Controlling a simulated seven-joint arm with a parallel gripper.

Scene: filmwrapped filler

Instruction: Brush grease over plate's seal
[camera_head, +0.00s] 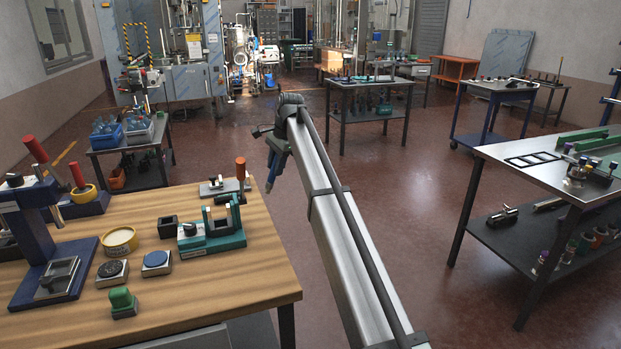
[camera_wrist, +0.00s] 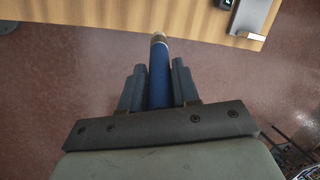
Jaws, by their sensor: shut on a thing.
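My gripper (camera_head: 275,160) is shut on a blue-handled brush (camera_wrist: 159,75), held between its two fingers with a pale metal band at the far end. The brush shows as a small blue piece under the gripper in the head view (camera_head: 270,184). My gripper is off the right edge of the wooden bench, above the floor. I cannot tell which piece is the plate with the seal.
A metal table (camera_head: 520,155) stands at right. The floor between is clear.

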